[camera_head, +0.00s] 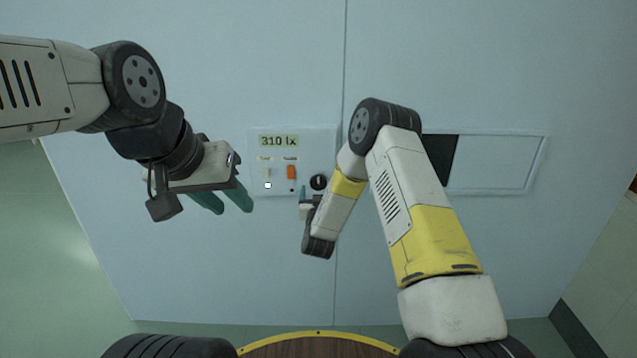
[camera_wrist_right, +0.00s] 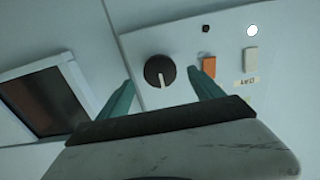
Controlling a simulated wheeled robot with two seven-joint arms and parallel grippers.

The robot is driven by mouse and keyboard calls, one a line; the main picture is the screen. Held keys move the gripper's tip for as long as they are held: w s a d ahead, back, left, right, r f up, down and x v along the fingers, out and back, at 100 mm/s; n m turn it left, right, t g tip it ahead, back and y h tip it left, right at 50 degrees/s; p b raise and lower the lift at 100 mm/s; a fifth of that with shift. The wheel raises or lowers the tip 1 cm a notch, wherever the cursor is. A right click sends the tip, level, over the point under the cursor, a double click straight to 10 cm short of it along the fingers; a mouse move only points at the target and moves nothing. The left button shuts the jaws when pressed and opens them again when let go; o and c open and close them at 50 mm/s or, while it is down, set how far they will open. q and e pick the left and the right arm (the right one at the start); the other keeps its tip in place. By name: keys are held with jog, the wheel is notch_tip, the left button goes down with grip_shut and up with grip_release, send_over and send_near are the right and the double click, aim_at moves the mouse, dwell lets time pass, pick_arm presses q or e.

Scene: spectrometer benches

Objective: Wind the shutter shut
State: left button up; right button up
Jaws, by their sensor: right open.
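A black round knob (camera_head: 318,182) with a pale pointer line sits at the right end of a wall control panel (camera_head: 325,145). It also shows in the right wrist view (camera_wrist_right: 159,71). My right gripper (camera_wrist_right: 162,80) is open, with its teal fingers on either side of the knob; no contact can be made out. The shutter window (camera_head: 490,191) is right of the panel in the head view. Its left part is a dark opening (camera_head: 440,155); a pale shutter (camera_head: 495,162) covers the rest. My left gripper (camera_head: 224,200) is open and empty, left of the panel.
The panel has a display (camera_head: 278,141) reading 310 lx, a white switch (camera_head: 267,172), an orange switch (camera_head: 291,172) and a lit white spot (camera_head: 268,186). My right arm crosses in front of the wall between knob and window. The wall below the panel is bare.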

aim_at(318, 184)
jog(key=shift+w, duration=1.75)
jog(key=shift+c, duration=0.3)
jog(key=c, duration=1.3)
